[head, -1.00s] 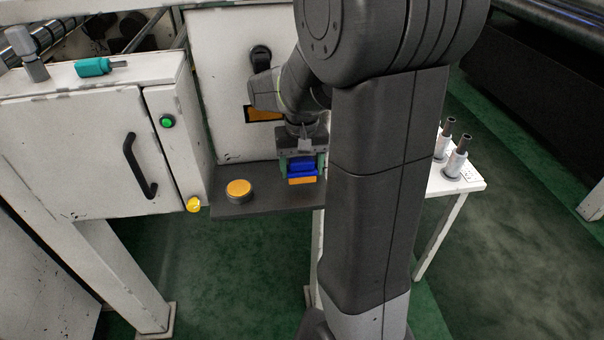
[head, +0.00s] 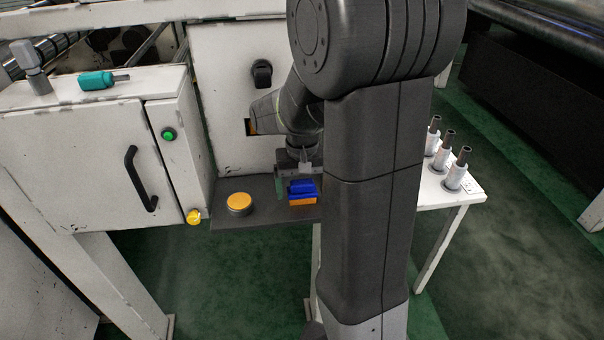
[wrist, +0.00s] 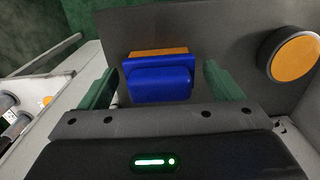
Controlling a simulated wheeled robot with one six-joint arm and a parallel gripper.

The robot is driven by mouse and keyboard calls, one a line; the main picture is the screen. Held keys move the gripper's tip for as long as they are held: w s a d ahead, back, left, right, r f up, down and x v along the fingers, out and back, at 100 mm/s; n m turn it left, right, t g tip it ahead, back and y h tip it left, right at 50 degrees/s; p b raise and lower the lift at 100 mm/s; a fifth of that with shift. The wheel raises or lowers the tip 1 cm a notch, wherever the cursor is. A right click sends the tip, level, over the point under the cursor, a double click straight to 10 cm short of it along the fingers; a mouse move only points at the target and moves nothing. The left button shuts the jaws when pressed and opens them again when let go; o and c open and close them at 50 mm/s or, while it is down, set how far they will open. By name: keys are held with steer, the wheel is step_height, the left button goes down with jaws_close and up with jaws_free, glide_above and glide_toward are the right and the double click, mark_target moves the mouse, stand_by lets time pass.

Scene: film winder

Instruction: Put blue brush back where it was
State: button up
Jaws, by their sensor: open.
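The blue brush (head: 301,188) has a blue top and an orange lower part. It stands on the dark shelf (head: 262,214), to the right of the round orange button. In the wrist view the brush (wrist: 160,84) lies between the two green fingers of my gripper (wrist: 158,88), with a gap on each side. In the head view my gripper (head: 298,180) is just above and behind the brush, partly hidden by my arm. It is open and holds nothing.
The orange button (head: 239,202) sits on the shelf left of the brush. A white cabinet (head: 80,160) with a black handle stands at left, a teal tool (head: 97,80) on top. A white table (head: 440,190) with several upright spindles is at right.

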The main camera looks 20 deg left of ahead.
mark_target(302, 181)
step_height(302, 181, up, 12)
steer(key=shift+f, duration=0.2)
steer(key=shift+f, duration=0.1)
